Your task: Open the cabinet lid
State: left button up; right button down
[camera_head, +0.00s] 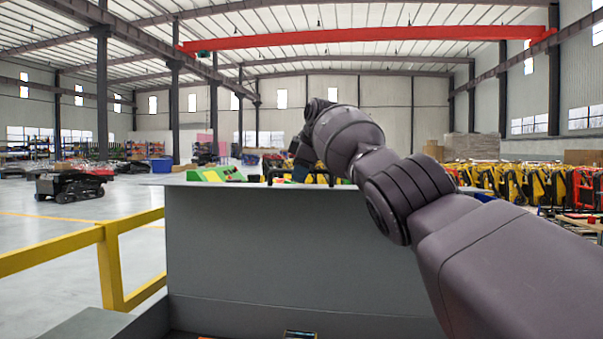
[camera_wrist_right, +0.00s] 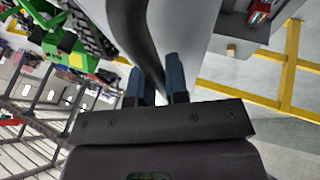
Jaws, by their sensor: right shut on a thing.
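The cabinet lid (camera_head: 290,250) is a large grey panel standing raised in front of me in the head view. Part of the cabinet's opening shows below it at the bottom edge. A dark handle (camera_head: 270,174) shows at the lid's top edge. My right arm reaches over to it, and my right gripper (camera_head: 301,172) is at the handle, partly hidden by its own wrist. In the right wrist view, the blue fingers of my right gripper (camera_wrist_right: 157,84) are shut on the dark curved handle (camera_wrist_right: 138,30), beside the grey lid (camera_wrist_right: 190,40). My left gripper is not in view.
A yellow railing (camera_head: 104,245) stands left of the cabinet. A dark tracked vehicle (camera_head: 70,186) is on the open floor beyond it. Rows of yellow machines (camera_head: 530,185) stand at the back right. A green machine (camera_head: 212,174) shows behind the lid.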

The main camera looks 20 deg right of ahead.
jog(key=c, duration=1.1)
grip_release()
jog(key=shift+c, duration=0.2)
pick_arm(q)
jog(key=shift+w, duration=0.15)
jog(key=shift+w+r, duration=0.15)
pick_arm(e)
jog(key=shift+s+r, duration=0.15)
jog(key=shift+r, duration=0.1)
pick_arm(q)
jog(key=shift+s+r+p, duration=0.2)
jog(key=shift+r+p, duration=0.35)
jog(key=shift+p, duration=0.2)
pick_arm(e)
jog(key=v, duration=1)
jog(key=shift+r, duration=0.15)
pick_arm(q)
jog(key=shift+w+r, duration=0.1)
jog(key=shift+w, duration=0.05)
